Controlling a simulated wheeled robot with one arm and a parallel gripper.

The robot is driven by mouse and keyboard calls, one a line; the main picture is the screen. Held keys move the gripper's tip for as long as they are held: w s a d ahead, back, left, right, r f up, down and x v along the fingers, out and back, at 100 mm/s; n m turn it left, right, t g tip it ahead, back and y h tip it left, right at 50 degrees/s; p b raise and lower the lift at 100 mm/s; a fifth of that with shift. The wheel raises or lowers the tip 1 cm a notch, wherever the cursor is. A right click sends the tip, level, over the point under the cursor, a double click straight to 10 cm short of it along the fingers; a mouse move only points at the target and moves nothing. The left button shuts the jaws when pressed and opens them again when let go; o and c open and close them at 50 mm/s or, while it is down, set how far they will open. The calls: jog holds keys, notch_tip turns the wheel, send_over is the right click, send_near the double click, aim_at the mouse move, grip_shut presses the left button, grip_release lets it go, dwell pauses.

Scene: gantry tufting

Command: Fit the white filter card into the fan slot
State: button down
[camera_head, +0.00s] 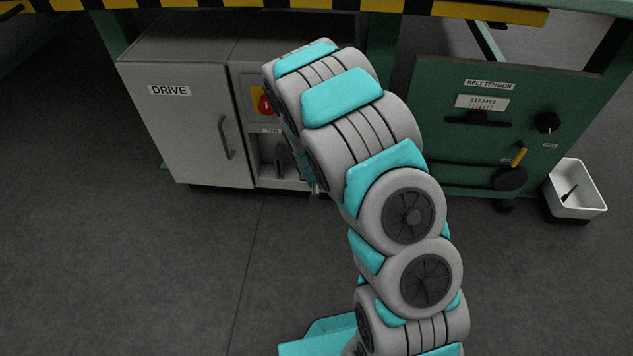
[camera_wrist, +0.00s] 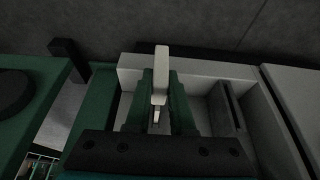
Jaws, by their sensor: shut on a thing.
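My gripper (camera_wrist: 160,105) is shut on the white filter card (camera_wrist: 161,75), which shows nearly edge-on as a narrow pale strip between the green fingers in the wrist view. The card is over or inside the open light grey bay (camera_wrist: 130,73); I cannot tell its depth. A dark upright piece with a slit (camera_wrist: 232,105), perhaps the fan slot, stands to the right of the card, apart from it. In the head view the fan bay (camera_head: 268,172) lies under the FAN label, and my arm hides most of the gripper and the card.
The DRIVE cabinet (camera_head: 190,120) stands left of the bay. A red button (camera_head: 265,105) on a yellow plate is above it. A green belt tension panel (camera_head: 440,130) and a white bin (camera_head: 578,190) are to the right. The floor in front is clear.

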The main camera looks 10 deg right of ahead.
jog(key=shift+s+a, duration=0.3)
jog(key=shift+s, duration=0.55)
jog(key=shift+s+a, duration=0.2)
jog(key=shift+s, duration=0.45)
jog(key=shift+s+a+r+b, duration=0.1)
jog(key=shift+s+a+b, duration=0.05)
jog(key=shift+s+b, duration=0.2)
